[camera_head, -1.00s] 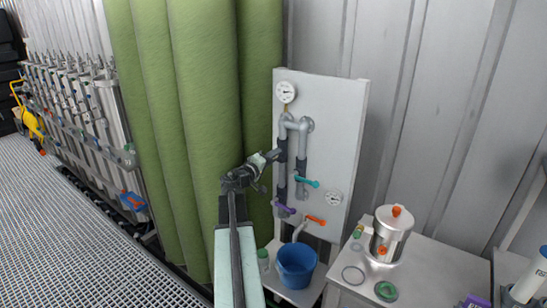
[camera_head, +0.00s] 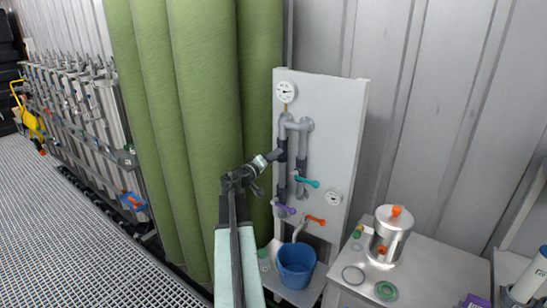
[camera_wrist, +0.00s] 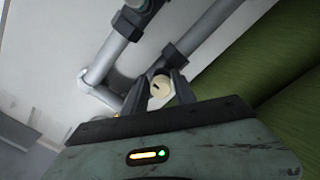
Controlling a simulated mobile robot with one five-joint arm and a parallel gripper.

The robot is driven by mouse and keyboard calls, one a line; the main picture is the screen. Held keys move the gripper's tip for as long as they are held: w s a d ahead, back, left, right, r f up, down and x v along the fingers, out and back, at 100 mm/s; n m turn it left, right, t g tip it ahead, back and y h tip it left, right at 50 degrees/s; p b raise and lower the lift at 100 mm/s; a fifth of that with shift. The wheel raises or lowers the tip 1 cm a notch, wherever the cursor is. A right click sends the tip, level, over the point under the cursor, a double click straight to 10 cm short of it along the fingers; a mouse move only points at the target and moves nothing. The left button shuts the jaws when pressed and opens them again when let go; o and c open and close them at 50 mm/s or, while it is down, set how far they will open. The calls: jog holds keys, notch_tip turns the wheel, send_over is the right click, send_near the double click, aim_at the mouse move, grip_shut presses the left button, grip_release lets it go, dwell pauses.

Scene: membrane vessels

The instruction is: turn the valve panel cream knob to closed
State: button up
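The valve panel (camera_head: 345,115) is a pale upright board with grey pipes. In the wrist view the cream knob (camera_wrist: 161,88) shows a dark slot on its face. It sits between the two fingers of my gripper (camera_wrist: 160,84), beside a grey pipe with dark collars. Whether the fingers touch the knob I cannot tell. In the head view my gripper (camera_head: 274,155) reaches the left pipe of the panel from the left and hides the knob.
The panel also has a teal handle (camera_head: 306,181), a purple handle (camera_head: 285,208), an orange handle (camera_head: 315,220) and gauges. A blue bucket (camera_head: 296,265) stands below. A metal pot (camera_head: 389,232) is on a bench at right. Green vertical cylinders (camera_head: 205,120) stand at left.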

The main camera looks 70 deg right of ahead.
jog(key=shift+o, duration=0.9)
jog(key=v, duration=0.7)
jog(key=shift+w+a, duration=0.15)
jog(key=shift+a, duration=0.2)
